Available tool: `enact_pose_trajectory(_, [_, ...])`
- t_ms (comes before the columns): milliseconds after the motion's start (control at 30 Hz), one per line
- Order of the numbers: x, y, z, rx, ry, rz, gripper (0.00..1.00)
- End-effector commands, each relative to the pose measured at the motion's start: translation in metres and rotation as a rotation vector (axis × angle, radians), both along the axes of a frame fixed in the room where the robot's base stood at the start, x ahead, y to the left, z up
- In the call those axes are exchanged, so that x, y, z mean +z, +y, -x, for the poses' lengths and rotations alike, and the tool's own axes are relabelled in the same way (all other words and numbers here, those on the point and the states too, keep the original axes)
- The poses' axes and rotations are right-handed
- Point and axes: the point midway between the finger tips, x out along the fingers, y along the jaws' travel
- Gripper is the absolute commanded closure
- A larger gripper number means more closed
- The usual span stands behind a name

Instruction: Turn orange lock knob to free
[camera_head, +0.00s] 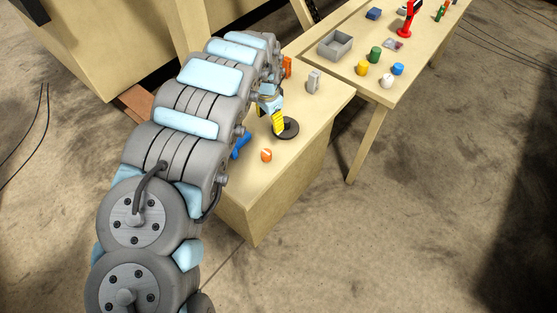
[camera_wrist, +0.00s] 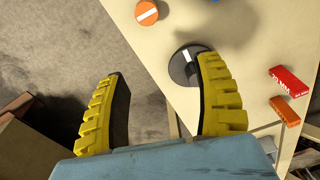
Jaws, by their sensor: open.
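The orange lock knob (camera_head: 266,155) is a small round knob with a pale stripe, on the near part of the wooden worktop. In the wrist view the orange knob (camera_wrist: 146,14) sits at the top edge, its white stripe slanting. My gripper (camera_head: 278,123) is open and empty, with yellow ribbed fingers. In the wrist view its fingertips (camera_wrist: 162,65) are spread wide, and the orange knob lies beyond them, untouched. The right finger partly covers a black round dial (camera_wrist: 184,68) with a white stripe; contact cannot be told. The dial also shows in the head view (camera_head: 290,129).
A blue part (camera_head: 241,146) lies left of the knob. A red block (camera_wrist: 289,82) and an orange block (camera_wrist: 284,112) are at right in the wrist view. A grey block (camera_head: 313,82) stands farther back. A second table holds a grey tray (camera_head: 336,46) and several small coloured parts.

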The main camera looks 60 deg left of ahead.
Motion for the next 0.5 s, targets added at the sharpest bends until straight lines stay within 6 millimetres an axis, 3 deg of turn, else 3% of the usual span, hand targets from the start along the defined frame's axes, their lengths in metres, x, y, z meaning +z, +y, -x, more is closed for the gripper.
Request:
enact_pose_trajectory(100, [0.004,0.0,0.028,0.009,0.051,0.028,0.31])
enact_pose_trajectory(200, [0.006,-0.001,0.039,0.012,0.07,0.042,0.31])
enact_pose_trajectory(500, [-0.01,-0.001,0.04,0.013,0.073,0.045,0.31])
